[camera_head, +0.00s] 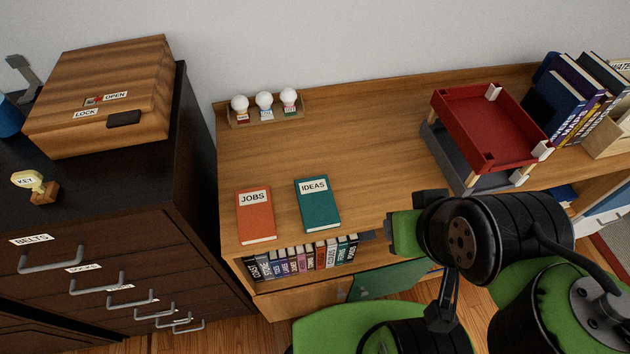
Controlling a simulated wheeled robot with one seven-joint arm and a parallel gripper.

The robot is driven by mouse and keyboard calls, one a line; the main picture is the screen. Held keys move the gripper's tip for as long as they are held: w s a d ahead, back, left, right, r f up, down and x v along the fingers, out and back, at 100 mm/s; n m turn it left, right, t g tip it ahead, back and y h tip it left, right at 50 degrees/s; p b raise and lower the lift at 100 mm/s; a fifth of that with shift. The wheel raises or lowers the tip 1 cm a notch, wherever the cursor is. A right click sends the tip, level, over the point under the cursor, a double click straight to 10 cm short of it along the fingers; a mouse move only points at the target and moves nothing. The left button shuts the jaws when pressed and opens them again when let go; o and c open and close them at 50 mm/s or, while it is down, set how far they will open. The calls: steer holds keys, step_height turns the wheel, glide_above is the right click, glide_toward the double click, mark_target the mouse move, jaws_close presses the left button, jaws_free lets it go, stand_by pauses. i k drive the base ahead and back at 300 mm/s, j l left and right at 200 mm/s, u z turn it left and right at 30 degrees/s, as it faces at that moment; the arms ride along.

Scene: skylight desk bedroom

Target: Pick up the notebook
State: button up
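Two thin books that look like notebooks lie flat on the wooden desk (385,130), near its front left edge. One is orange and labelled JOBS (256,218). The other is teal and labelled IDEAS (318,206), just to its right. My arm reaches in from the lower right. My gripper (372,235) is at the arm's left end, by the desk's front edge, to the right of and a little below the teal notebook and apart from it. Its fingers are small and partly hidden, so I cannot tell whether they are open.
A row of small books (300,259) fills a shelf under the desk's front edge. A bulb rack (265,110) stands at the back left, a red tray (485,125) at the right, with upright books (570,100) beyond. A dark drawer cabinet (115,235) stands left. The desk's middle is clear.

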mark_target(317, 203)
steer(key=k+j+u, duration=0.1)
steer(key=j, duration=0.7)
steer(key=j+u, duration=0.1)
steer(key=j, duration=0.75)
